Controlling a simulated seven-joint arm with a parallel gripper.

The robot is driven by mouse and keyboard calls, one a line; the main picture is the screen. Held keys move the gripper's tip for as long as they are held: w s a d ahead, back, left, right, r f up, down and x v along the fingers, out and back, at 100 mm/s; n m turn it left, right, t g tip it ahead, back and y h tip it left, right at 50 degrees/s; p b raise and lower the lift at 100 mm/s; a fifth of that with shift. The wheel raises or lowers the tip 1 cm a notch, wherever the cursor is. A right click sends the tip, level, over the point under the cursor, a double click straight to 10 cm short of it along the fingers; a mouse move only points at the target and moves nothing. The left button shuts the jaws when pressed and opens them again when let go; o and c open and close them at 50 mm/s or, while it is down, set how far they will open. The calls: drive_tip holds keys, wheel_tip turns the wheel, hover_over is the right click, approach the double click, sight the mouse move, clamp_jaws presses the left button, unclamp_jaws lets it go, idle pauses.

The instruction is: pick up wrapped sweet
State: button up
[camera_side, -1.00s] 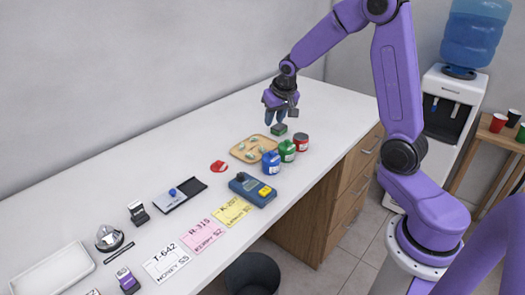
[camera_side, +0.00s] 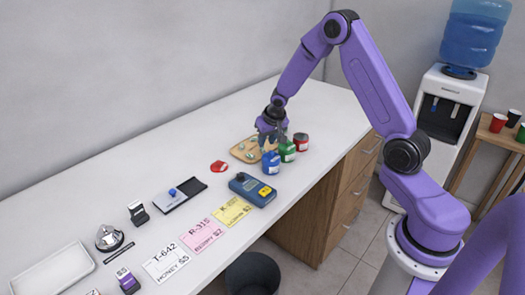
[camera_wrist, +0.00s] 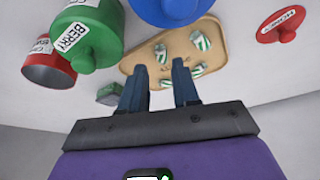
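Several wrapped sweets, white with green stripes, lie on a tan wooden tray (camera_side: 236,154). One sweet (camera_wrist: 202,41) shows near the far end of the tray in the wrist view, and another (camera_wrist: 197,70) lies close to my right fingertip. In the side view a sweet (camera_side: 250,156) shows on the tray. My gripper (camera_wrist: 158,78) is open, with its two dark blue fingers apart and nothing held between them. In the side view my gripper (camera_side: 268,138) points down over the tray's right end and hides part of it.
Blue (camera_side: 271,163), green (camera_side: 287,152) and red (camera_side: 301,142) jars stand right beside the tray. A dark green block (camera_wrist: 109,94) lies by my left finger. The counter behind is clear.

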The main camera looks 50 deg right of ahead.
sight(264, 150)
drive_tip(key=shift+x, duration=2.1)
drive_tip(key=shift+w, duration=0.1)
drive_tip(key=shift+c, duration=0.4)
clamp_jaws()
